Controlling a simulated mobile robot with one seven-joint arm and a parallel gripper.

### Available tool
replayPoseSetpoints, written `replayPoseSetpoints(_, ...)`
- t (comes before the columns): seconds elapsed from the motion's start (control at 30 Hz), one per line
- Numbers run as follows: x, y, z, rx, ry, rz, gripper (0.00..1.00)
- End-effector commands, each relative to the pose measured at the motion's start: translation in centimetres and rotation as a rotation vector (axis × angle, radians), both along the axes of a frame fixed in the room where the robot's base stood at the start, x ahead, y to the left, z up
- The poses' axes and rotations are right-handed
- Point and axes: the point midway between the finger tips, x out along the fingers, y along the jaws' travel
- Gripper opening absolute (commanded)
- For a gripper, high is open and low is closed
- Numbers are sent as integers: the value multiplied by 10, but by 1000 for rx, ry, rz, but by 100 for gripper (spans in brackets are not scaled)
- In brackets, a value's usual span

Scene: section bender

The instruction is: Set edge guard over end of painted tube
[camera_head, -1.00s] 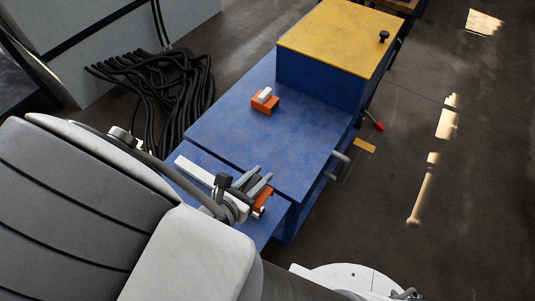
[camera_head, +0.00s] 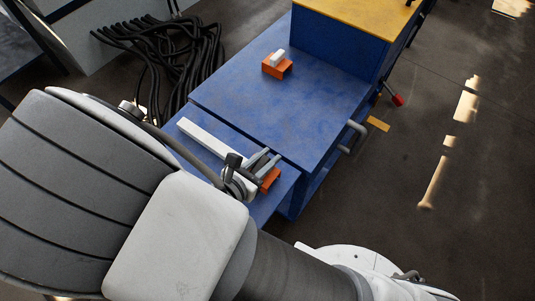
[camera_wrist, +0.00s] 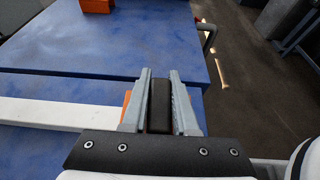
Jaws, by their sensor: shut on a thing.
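The painted tube (camera_head: 205,134) is a long white bar lying on the lower blue ledge of the bench; it crosses the left of the wrist view (camera_wrist: 55,112). Its right end is hidden by my gripper. My gripper (camera_head: 266,160) is at that end, over an orange block (camera_head: 269,179). In the wrist view its two grey fingers (camera_wrist: 160,76) are shut on a dark piece, which looks like the edge guard (camera_wrist: 160,108). Whether the guard touches or covers the tube end cannot be told.
A second orange block with a white piece (camera_head: 277,64) stands on the blue bench top (camera_head: 290,110). A yellow-topped blue cabinet (camera_head: 345,38) rises behind. Black cables (camera_head: 160,50) lie on the floor at left. The bench top's middle is clear.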

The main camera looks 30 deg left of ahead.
Motion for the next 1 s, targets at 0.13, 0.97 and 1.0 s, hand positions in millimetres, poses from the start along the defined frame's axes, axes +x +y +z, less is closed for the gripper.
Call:
replayPoseSetpoints(0.13, 0, 0, -1, 0, 0, 0, 0)
replayPoseSetpoints(0.97, -1, 0, -6, 0, 1, 0, 0)
replayPoseSetpoints(1.0, -1, 0, -6, 0, 1, 0, 0)
